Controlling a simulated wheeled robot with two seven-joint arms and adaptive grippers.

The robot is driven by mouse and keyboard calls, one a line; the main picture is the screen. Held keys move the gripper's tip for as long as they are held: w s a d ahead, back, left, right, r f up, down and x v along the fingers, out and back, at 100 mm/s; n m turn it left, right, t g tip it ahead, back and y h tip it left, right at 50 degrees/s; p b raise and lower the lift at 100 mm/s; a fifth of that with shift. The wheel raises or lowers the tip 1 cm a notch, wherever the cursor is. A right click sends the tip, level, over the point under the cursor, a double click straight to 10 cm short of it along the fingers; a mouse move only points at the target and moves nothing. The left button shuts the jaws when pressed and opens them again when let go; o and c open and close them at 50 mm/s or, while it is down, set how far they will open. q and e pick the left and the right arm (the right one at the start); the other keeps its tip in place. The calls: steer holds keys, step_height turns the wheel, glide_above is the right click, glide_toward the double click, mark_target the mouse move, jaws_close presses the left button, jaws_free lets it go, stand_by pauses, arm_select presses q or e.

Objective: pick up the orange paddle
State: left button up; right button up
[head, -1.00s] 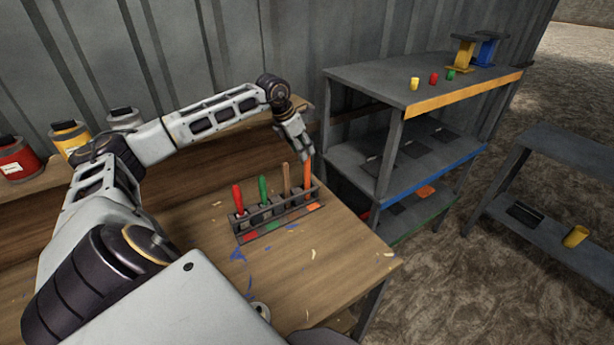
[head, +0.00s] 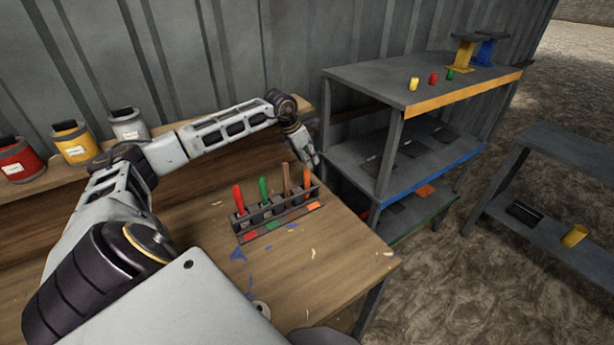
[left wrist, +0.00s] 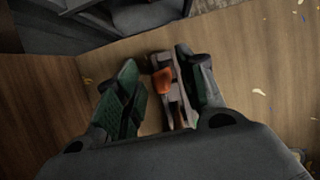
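The orange paddle (head: 307,177) stands upright in the right end slot of a dark rack (head: 262,232) on the wooden table. My left gripper (head: 311,163) is above that end of the rack, at the top of the orange handle, and covers part of it. In the left wrist view the fingers of my left gripper (left wrist: 160,85) are spread apart. The orange handle's end (left wrist: 162,79) shows between them, nearer the right finger; I cannot tell whether they touch. My right gripper is not in view.
A red handle (head: 238,197), a green handle (head: 263,188) and a brown handle (head: 286,178) stand in the same rack. Paint cans (head: 72,141) line the ledge at the left. A grey shelf unit (head: 360,76) stands right of the table. The table front is mostly clear.

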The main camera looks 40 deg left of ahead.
mark_target(306, 173)
arm_select(q)
steer(key=x, duration=0.4)
steer(key=shift+f+p, duration=0.1)
steer(key=shift+p, duration=0.25)
steer(key=shift+d, duration=0.1)
steer(key=shift+c, duration=0.5)
steer(key=c, duration=0.7)
jaws_close()
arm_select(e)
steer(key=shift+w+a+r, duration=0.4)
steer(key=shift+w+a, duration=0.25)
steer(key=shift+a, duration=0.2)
